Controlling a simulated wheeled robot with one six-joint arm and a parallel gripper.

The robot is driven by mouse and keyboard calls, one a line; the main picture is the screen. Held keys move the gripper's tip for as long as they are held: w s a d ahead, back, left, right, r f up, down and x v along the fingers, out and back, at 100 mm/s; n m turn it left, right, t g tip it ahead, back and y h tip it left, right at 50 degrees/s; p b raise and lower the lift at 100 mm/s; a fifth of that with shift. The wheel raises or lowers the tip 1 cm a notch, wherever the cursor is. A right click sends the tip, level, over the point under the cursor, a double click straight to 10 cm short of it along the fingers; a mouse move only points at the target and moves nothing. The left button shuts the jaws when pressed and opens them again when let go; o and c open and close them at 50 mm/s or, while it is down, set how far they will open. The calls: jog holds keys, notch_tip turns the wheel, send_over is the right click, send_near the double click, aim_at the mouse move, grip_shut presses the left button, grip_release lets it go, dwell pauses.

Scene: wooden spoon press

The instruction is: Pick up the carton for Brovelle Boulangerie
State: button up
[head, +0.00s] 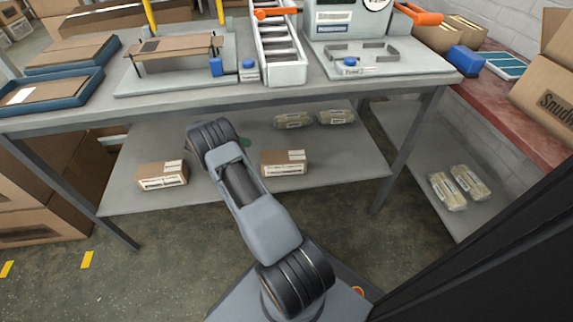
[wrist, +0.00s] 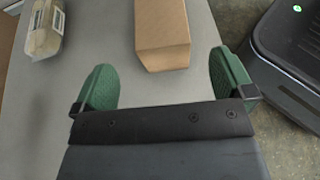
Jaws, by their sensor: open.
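Two small brown cartons with white labels lie on the grey lower shelf (head: 225,185) under the bench. The left carton (head: 162,175) is left of my arm, and the right carton (head: 284,163) is right of it. The label print is too small to read, so I cannot tell which is for Brovelle Boulangerie. My gripper (wrist: 164,76) is open and empty, with green fingers apart. In the wrist view a carton (wrist: 162,30), apparently the right one, lies just ahead, between the lines of the fingers. In the head view my arm mostly hides the gripper.
Wrapped packets (head: 293,120) lie at the shelf's back, one showing in the wrist view (wrist: 45,28). More packets (head: 447,190) lie on the right shelf. The bench top (head: 200,103) overhangs the cartons, and a bench leg (head: 405,150) stands right of them.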

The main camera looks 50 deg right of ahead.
aim_at(271, 157)
jog(key=b+x, duration=0.1)
jog(key=x, duration=0.3)
jog(key=shift+s+d+f, duration=0.15)
jog(key=shift+s+d, duration=0.1)
jog(key=shift+d, duration=0.05)
jog(key=shift+b+x, duration=1.5)
jog(key=shift+x, duration=1.05)
jog(key=c, duration=1.1)
jog(key=shift+r, duration=0.25)
